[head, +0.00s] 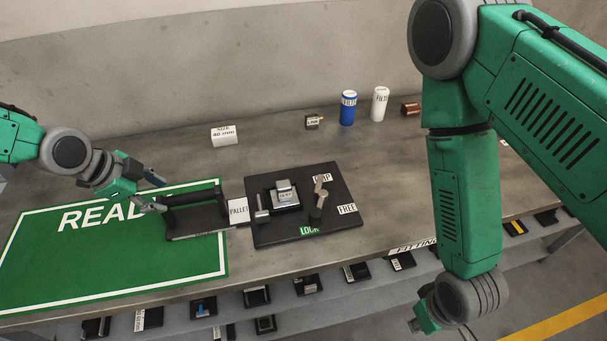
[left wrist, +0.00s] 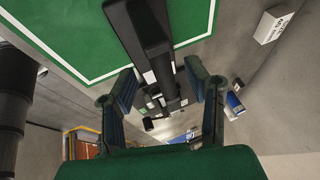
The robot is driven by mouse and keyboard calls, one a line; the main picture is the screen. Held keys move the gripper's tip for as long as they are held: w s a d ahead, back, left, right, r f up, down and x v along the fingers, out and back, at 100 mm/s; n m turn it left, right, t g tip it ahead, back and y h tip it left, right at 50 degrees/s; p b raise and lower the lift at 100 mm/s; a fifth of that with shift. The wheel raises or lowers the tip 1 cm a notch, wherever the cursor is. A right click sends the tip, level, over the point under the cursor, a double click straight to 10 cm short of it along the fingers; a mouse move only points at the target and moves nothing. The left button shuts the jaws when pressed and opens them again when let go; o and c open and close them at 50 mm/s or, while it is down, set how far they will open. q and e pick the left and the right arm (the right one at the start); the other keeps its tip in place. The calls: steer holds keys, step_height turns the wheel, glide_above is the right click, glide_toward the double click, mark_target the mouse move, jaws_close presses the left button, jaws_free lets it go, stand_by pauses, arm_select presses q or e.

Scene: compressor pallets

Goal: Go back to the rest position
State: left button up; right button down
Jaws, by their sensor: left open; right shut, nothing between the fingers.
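My left gripper (head: 157,194) is open over the right part of the green READY mat (head: 100,262), at the left end of a black pallet handle (head: 194,197). In the left wrist view its two fingers (left wrist: 163,88) stand apart, with the black handle (left wrist: 150,45) beyond and between them. I cannot tell whether they touch it. The pallet, with a white PALLET label (head: 238,210), lies partly on the mat, against a black fixture board (head: 338,222). My right gripper (head: 427,320) hangs low at the bottom edge, in front of the table; its fingertips are mostly hidden.
The board carries a grey block (head: 285,194) and an upright clamp lever (head: 320,190). A size sign (head: 224,135), a LINK block (head: 314,122), a blue can (head: 348,108), a white can (head: 380,104) and a copper part (head: 411,109) stand behind.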

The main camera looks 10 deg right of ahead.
arm_select(q)
steer(key=v, duration=0.7)
steer(key=s+f+n, duration=0.3)
steer(key=s+f, duration=0.2)
steer(key=s+d+f+n+g, duration=0.1)
steer(key=s+f+n, duration=0.2)
steer(key=s+f, duration=0.2)
steer(key=s+d+f+n+g, duration=0.1)
steer(key=s+f+n, duration=0.2)
steer(key=s+f, duration=0.2)
steer(key=shift+s+f, duration=0.3)
steer(key=shift+s, duration=0.5)
steer(key=s+a+f+n+g+y, duration=0.1)
steer(key=s+a+f+n+y, duration=0.15)
steer(key=s+a+n, duration=0.45)
steer(key=s+a+f+n+y, duration=0.2)
steer(key=s+a+f+n, duration=0.1)
steer(key=s, duration=0.9)
steer(key=w+d+f+m+b, duration=0.1)
steer(key=w+f+b, duration=0.2)
steer(key=f+b, duration=0.4)
steer(key=shift+w+d+f+t+b, duration=0.2)
steer(key=shift+w+f+t+b, duration=0.05)
steer(key=shift+w+t+b, duration=0.15)
steer(key=shift+w, duration=0.1)
